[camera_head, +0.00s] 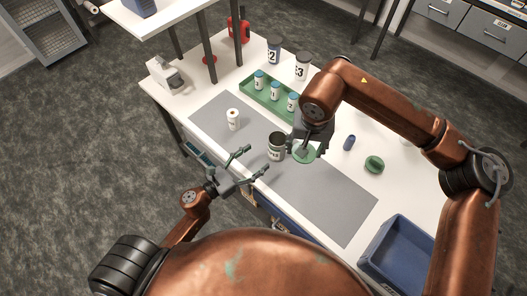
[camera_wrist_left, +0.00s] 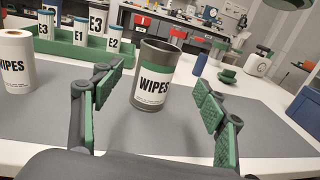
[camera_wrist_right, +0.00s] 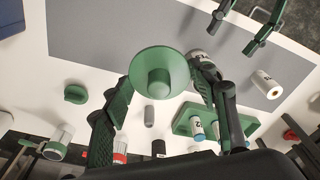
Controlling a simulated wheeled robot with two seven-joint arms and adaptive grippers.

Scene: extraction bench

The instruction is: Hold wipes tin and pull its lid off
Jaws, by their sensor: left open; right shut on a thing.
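The wipes tin (camera_head: 277,152) stands upright on the grey mat, dark grey with a green band and a WIPES label. Its top is open and dark inside in the left wrist view (camera_wrist_left: 152,90). My left gripper (camera_head: 255,159) is open, with its fingers short of the tin and the tin ahead between them. My right gripper (camera_head: 306,143) is shut on the round green lid (camera_head: 304,155), apart from the tin and to its right. In the right wrist view the lid (camera_wrist_right: 158,60) sits between the fingers, its central knob towards the camera.
A white wipes roll (camera_head: 233,120) stands left of the tin. A green tray (camera_head: 251,96) with several labelled bottles is behind it. A blue bin (camera_head: 372,268) is at front right. The mat's (camera_head: 325,197) front right is clear.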

